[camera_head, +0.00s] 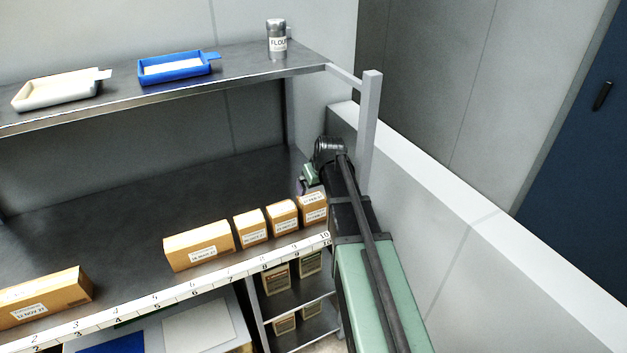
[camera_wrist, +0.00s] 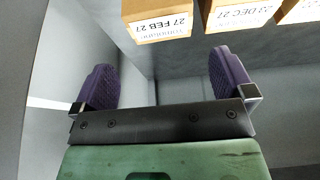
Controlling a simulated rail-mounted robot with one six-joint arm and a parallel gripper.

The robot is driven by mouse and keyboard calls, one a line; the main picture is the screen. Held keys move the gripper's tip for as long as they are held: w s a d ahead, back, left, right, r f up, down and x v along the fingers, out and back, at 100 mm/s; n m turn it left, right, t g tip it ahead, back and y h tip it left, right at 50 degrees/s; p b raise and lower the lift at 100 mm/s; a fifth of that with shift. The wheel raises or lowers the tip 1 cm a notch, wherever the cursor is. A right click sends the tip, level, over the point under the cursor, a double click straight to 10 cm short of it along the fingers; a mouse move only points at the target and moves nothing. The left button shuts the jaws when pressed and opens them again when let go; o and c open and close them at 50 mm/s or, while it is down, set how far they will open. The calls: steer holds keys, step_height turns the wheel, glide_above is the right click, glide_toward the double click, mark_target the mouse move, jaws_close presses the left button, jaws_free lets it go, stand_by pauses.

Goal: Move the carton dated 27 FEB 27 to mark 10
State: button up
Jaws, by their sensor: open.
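The carton dated 27 FEB 27 (camera_wrist: 160,20) is a small brown box with a white label at the top of the wrist view, where its print appears upside down. It seems to be the rightmost carton (camera_head: 313,209) in the head view, behind the numbered strip (camera_head: 200,284) near mark 10; its date is too small there to be sure. My gripper (camera_wrist: 165,68) is open and empty, its two purple fingers wide apart, short of the carton and not touching it. In the head view my gripper (camera_head: 306,182) is just behind the rightmost carton, partly hidden by my arm.
A carton labelled DEC 27 (camera_wrist: 238,12) stands beside it. More cartons (camera_head: 250,227) line the strip leftward, including a long one (camera_head: 198,245). A post (camera_head: 369,130) and low wall (camera_head: 450,235) bound the right. The shelf above holds trays (camera_head: 175,68) and a flour shaker (camera_head: 277,40).

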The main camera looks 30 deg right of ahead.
steer(key=s+a+r+g, duration=0.1)
steer(key=s+a+g, duration=0.3)
steer(key=s+a, duration=1.6)
steer(key=shift+s+r+g+p, duration=0.15)
steer(key=shift+s+g+p, duration=0.2)
steer(key=shift+p, duration=0.1)
